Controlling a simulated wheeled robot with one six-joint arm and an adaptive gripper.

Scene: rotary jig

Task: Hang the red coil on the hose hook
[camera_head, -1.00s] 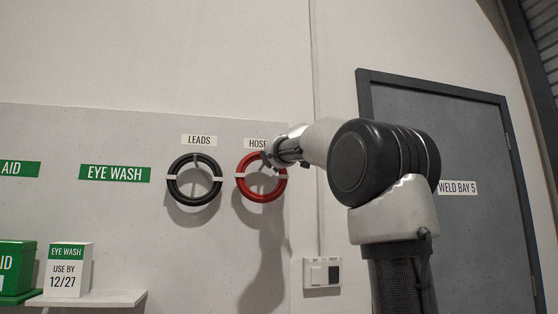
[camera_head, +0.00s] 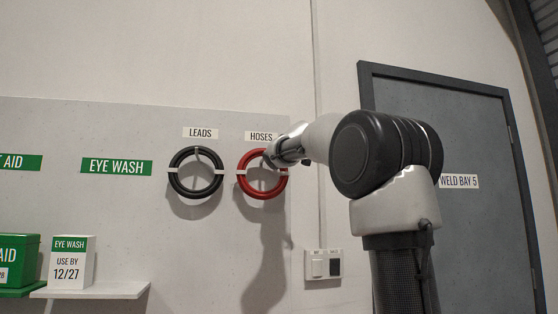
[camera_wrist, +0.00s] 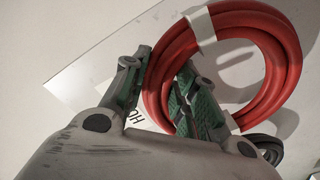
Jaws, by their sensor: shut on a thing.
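The red coil (camera_head: 262,194) is a ring with pale bands, upright against the wall panel just below the HOSES label (camera_head: 263,135). My gripper (camera_head: 270,157) is at the coil's upper right. In the wrist view my gripper (camera_wrist: 160,95) has one finger on each side of the red coil (camera_wrist: 285,55), shut on its tube. The hose hook is hidden behind the coil and gripper, so I cannot tell whether the coil rests on it. A black coil (camera_head: 180,188) hangs on its hook under the LEADS label (camera_head: 200,132), left of the red one.
An eye wash box (camera_head: 72,270) and a green first aid box (camera_head: 15,258) stand on shelves at lower left. A switch plate (camera_head: 323,264) is on the wall at lower right. A grey door (camera_head: 480,230) is behind my arm.

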